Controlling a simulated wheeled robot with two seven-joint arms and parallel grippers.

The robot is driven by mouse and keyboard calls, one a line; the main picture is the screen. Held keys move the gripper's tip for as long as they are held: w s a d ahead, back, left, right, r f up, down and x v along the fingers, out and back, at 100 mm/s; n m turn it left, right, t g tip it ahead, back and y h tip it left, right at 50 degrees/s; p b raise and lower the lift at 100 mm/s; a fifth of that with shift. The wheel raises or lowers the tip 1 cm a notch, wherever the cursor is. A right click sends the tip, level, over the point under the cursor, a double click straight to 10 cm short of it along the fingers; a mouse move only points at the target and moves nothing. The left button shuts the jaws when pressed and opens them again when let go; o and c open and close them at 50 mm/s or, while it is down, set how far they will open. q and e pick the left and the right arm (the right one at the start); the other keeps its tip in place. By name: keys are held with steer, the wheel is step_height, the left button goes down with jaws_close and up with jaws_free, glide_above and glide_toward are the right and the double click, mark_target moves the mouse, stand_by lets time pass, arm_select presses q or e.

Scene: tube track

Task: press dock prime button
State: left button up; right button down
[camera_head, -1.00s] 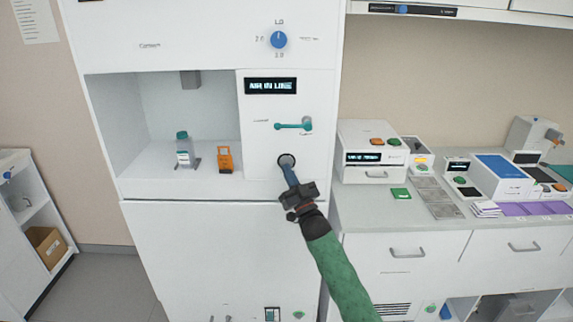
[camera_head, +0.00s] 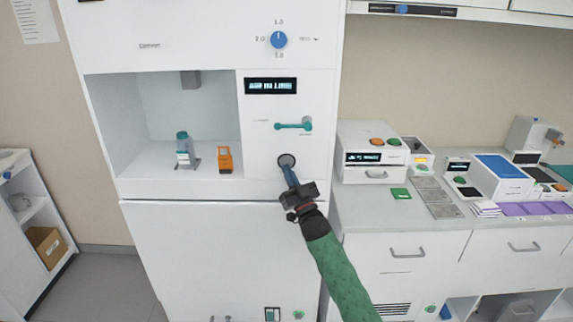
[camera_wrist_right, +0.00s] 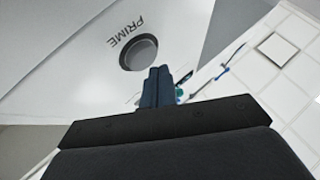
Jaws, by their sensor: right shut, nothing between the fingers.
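The prime button is a round grey button (camera_head: 287,160) low on the right front panel of the tall white dock. In the right wrist view the button (camera_wrist_right: 138,54) sits in a dark ring beside the printed word PRIME. My right gripper (camera_head: 288,170) is shut and empty, its blue fingertips right at the lower edge of the button. In the wrist view the shut fingertips (camera_wrist_right: 160,72) overlap the lower right of the button's ring. I cannot tell whether they touch it or whether the button is pushed in. My left gripper is not in view.
Above the button are a teal lever (camera_head: 293,126), a lit display (camera_head: 270,86) and a blue knob (camera_head: 278,40). The open bay on the left holds a teal-capped bottle (camera_head: 184,150) and an orange item (camera_head: 225,160). A counter (camera_head: 365,210) with several devices stands to the right.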

steer(key=shift+w, duration=0.2)
stand_by(0.4)
steer(key=shift+w, duration=0.25)
steer(key=shift+w+b, duration=0.45)
steer(key=shift+b, duration=0.05)
stand_by(0.8)
steer(key=shift+s, duration=0.1)
stand_by(0.3)
steer(key=shift+s+p, duration=0.3)
steer(key=shift+s, duration=0.5)
steer(key=s+p, duration=0.1)
steer(key=s, duration=0.4)
stand_by(0.3)
stand_by(2.3)
